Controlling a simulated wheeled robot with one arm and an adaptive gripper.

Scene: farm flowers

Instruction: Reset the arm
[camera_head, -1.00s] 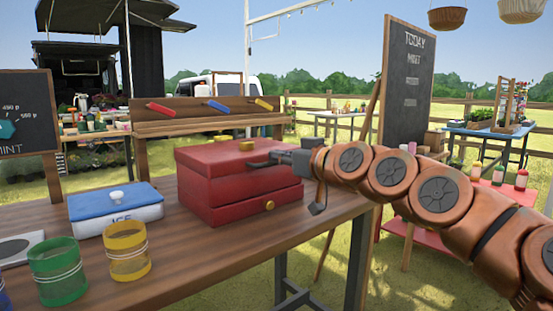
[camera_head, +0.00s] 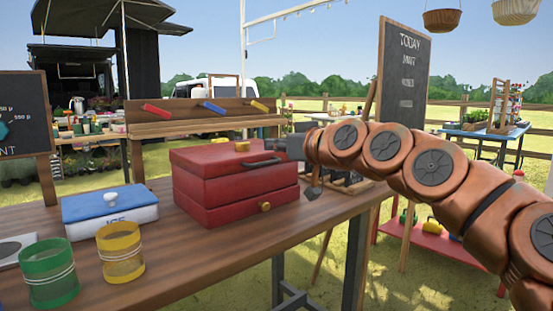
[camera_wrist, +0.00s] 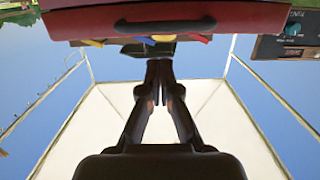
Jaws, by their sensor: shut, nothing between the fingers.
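My gripper (camera_head: 288,148) is at the end of the copper arm, by the right end of the red box (camera_head: 235,185) on the wooden table.
On the table (camera_head: 200,262) stand a blue-lidded ice box (camera_head: 110,205), a green glass (camera_head: 48,272) and a yellow glass (camera_head: 120,252). A chalkboard (camera_head: 400,85) stands behind my arm.

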